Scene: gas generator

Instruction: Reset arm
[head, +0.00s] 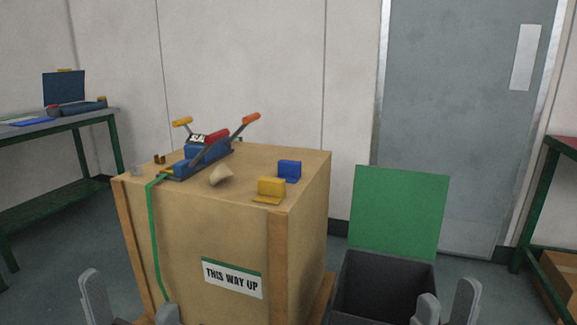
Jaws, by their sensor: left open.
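My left gripper (129,290) is at the bottom left of the head view, in front of the crate's lower left side. Its two fingers stand well apart with nothing seen between them. My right gripper (448,290) is at the bottom right, in front of the right side of the dark bin. Its fingers are apart, closer together than the left ones, and nothing shows between them. Most of both arms is out of view below.
A wooden crate (230,235) carries a blue strapping tool (205,152), a green strap (153,240), a yellow block (271,187) and a blue block (289,170). A dark bin (385,285) with raised green lid (400,210) stands right. Benches (60,122) flank both sides.

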